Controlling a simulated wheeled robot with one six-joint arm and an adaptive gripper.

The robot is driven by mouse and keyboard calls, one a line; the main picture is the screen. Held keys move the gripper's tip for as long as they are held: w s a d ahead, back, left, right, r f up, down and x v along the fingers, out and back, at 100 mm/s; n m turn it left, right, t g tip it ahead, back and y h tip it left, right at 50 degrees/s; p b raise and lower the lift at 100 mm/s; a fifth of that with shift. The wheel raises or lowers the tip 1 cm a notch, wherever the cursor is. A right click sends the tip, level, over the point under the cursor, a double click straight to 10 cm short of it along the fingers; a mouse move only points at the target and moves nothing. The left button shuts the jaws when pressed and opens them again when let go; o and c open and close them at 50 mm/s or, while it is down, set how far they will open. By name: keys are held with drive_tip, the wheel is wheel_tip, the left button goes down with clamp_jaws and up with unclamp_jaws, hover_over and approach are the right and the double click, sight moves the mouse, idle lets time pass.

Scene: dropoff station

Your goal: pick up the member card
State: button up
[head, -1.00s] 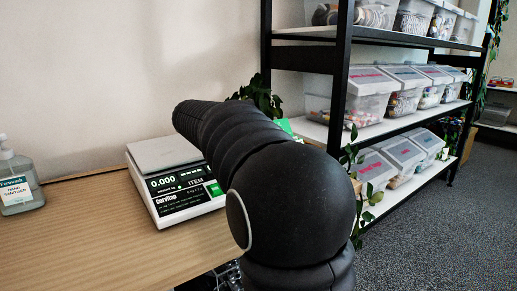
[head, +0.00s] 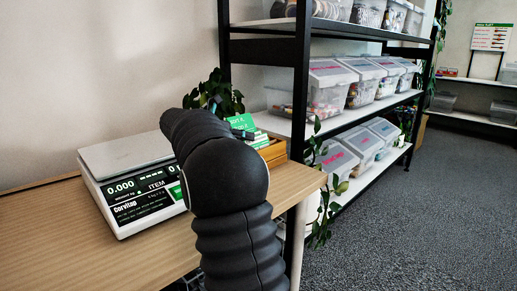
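I cannot make out a member card for certain. Green card-like pieces (head: 243,123) with pale lettering stand at a wooden box (head: 272,152) on the far right part of the table, just right of my arm. Their small print is too small to read. My black arm rises in the middle of the head view and hides part of the table and the box's left side. My gripper is not in view, so what it holds cannot be seen.
A white scale (head: 130,185) reading 0.000 stands on the wooden table (head: 70,250), left of my arm. A black-framed shelf (head: 300,90) with several clear bins is behind the table at right. A plant (head: 214,96) stands behind my arm. Grey carpet (head: 420,210) is open at right.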

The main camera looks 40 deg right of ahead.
drive_tip(key=shift+w+r+x, duration=0.1)
drive_tip(key=shift+r+x, duration=0.05)
drive_tip(key=shift+x, duration=1.2)
drive_tip(key=shift+w+r+x, duration=0.1)
drive_tip(key=shift+r+x, duration=0.05)
drive_tip(key=shift+x, duration=1.25)
clamp_jaws()
drive_tip(key=shift+r, duration=0.15)
drive_tip(key=shift+r, duration=0.5)
drive_tip(key=r, duration=0.3)
drive_tip(key=shift+s+d+r+p, duration=0.25)
drive_tip(key=shift+p, duration=0.15)
drive_tip(key=s+d+r, duration=0.6)
drive_tip(key=s, duration=0.2)
drive_tip(key=shift+s+d+p, duration=0.35)
drive_tip(key=shift+s, duration=0.05)
drive_tip(key=shift+r, duration=0.15)
